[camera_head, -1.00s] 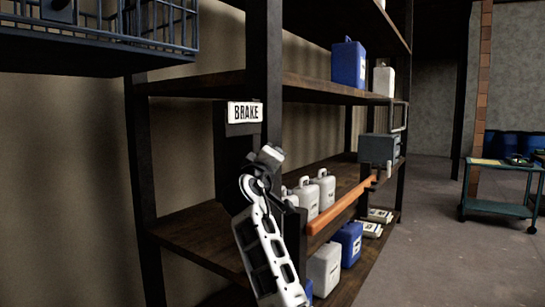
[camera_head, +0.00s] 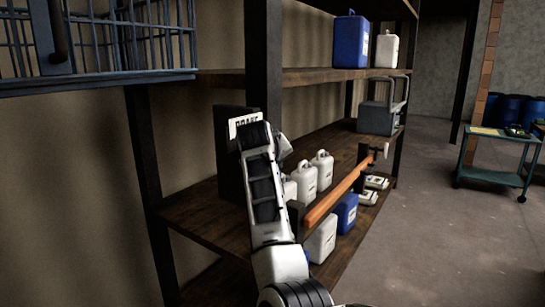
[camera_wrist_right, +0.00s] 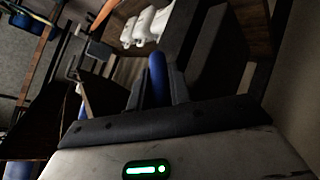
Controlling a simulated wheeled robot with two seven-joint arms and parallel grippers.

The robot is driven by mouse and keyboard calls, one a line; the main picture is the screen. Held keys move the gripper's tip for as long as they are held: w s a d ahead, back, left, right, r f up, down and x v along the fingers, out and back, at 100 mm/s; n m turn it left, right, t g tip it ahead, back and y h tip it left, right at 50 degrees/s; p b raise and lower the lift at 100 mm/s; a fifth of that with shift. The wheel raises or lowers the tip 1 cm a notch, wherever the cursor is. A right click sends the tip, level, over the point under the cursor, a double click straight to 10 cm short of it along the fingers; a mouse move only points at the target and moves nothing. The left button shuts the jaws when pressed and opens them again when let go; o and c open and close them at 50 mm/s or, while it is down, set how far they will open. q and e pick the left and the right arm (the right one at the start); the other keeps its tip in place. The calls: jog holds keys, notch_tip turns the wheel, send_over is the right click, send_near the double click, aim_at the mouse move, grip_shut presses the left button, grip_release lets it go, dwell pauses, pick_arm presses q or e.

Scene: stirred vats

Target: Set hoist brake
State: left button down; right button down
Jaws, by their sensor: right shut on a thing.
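The white BRAKE sign (camera_head: 245,121) is on a dark box (camera_head: 230,165) at the shelf post, its lower part covered by my right arm. My right gripper (camera_wrist_right: 157,88) is shut on a blue cylindrical handle (camera_wrist_right: 157,70), which stands between its two dark fingers in the wrist view. In the head view my right arm reaches up in front of the box and hides the handle and the fingers. My left gripper is in neither view.
An orange bar (camera_head: 338,200) juts along the shelf just right of my arm. White jugs (camera_head: 321,168) and a blue jug (camera_head: 346,212) stand on the shelves. A blue wire basket (camera_head: 120,45) hangs upper left. A teal cart (camera_head: 492,173) stands right on open floor.

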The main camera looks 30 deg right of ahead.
jog(key=g+y, duration=0.1)
jog(key=y, duration=0.2)
jog(key=shift+r+m+g, duration=0.1)
jog(key=shift+m+g, duration=0.3)
jog(key=shift+m+g+y, duration=0.3)
jog(key=shift+g+y, duration=0.5)
jog(key=shift+y, duration=1)
jog(key=c, duration=1.3)
grip_release()
jog(key=shift+d, duration=0.1)
